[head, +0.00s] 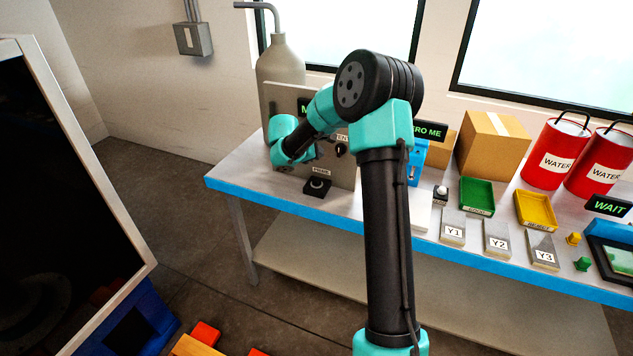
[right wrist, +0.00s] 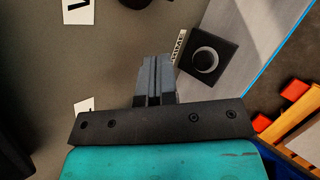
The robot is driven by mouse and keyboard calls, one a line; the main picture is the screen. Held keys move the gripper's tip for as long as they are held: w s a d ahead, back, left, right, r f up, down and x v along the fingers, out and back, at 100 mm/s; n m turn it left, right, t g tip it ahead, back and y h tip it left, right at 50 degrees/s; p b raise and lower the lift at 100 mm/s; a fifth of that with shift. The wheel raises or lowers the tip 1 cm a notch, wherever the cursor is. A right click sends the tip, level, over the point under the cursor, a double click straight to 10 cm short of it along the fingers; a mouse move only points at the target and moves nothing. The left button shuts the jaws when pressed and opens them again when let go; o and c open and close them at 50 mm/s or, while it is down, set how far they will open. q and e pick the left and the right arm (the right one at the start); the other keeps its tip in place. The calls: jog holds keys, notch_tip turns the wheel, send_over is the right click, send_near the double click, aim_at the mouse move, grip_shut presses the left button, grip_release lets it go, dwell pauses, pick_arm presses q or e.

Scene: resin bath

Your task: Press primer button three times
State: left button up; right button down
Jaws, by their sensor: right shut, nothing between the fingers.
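The primer button is a round black knob on a square black base (head: 317,188) with a PRIME label, at the foot of the grey panel. It also shows in the right wrist view (right wrist: 205,59), to the right of the fingertips. My right gripper (right wrist: 157,62) is shut and empty, its fingers side by side. In the right wrist view the fingertips overlap the edge of the PRIME label; whether they touch anything cannot be told. In the head view my right wrist is in front of the panel, above and left of the button. My left gripper is not in view.
The grey panel (head: 348,175) stands upright on the blue-edged bench (head: 235,172), with a grey bottle (head: 279,65) behind it. Green (head: 478,195) and yellow (head: 535,208) trays, labelled plates, a cardboard box (head: 492,145) and red WATER cans (head: 553,155) fill the right side.

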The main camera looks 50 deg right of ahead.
aim_at(317, 182)
jog(key=shift+f, duration=4.05)
jog(key=shift+f, duration=0.1)
jog(key=shift+f, duration=0.3)
jog(key=shift+f, duration=0.55)
jog(key=shift+r, duration=1)
jog(key=shift+r, duration=0.15)
jog(key=shift+r, duration=2.35)
